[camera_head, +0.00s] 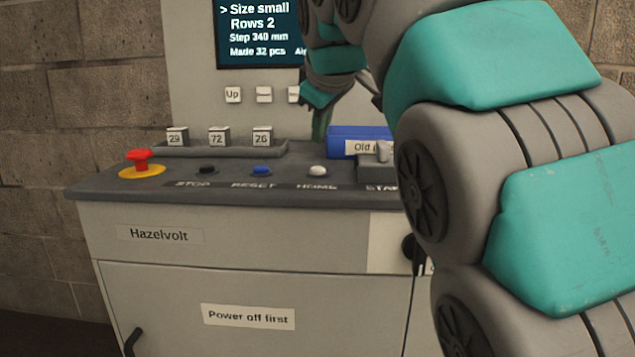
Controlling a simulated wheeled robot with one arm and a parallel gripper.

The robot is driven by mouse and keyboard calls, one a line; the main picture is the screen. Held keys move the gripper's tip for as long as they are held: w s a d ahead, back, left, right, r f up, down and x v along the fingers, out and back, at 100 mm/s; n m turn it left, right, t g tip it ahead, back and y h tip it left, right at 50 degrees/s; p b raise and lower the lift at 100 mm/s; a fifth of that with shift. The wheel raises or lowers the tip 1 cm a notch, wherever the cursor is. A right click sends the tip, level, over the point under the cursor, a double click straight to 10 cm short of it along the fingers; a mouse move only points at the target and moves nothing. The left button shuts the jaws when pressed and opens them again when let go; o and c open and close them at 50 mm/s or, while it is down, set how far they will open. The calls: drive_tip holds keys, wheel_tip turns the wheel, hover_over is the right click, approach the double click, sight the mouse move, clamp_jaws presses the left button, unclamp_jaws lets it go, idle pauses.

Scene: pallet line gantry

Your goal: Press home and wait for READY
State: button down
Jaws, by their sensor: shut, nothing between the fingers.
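The white HOME button (318,171) sits on the grey console top, above the label HOME. My gripper (321,134) is shut and empty. It points down and shows just above the button in the picture, apart from it. The screen (258,36) reads "Size small", "Rows 2", "Step 340 mm" and "Made 32 pcs". Its top is cut off by the frame, and its right part is hidden by my arm.
Left of HOME are the blue RESET button (261,169), black STOP button (207,169) and red emergency knob (139,160). A tray (220,151) holds numbered cubes. A blue box (345,134) stands behind HOME to the right. My arm hides the console's right side.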

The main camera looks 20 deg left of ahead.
sight(320, 170)
drive_tip(key=shift+f+b, duration=0.7)
drive_tip(key=shift+f, duration=0.8)
drive_tip(key=shift+f, duration=0.1)
idle(0.7)
drive_tip(key=shift+f, duration=0.3)
drive_tip(key=shift+f+b, duration=0.5)
drive_tip(key=shift+b, duration=0.1)
idle(0.6)
drive_tip(key=shift+r, duration=0.1)
drive_tip(key=shift+r+p, duration=0.7)
drive_tip(key=shift+r, duration=0.1)
drive_tip(key=shift+r, duration=0.1)
wheel_tip(320, 170, up, 5)
drive_tip(key=p, duration=0.4)
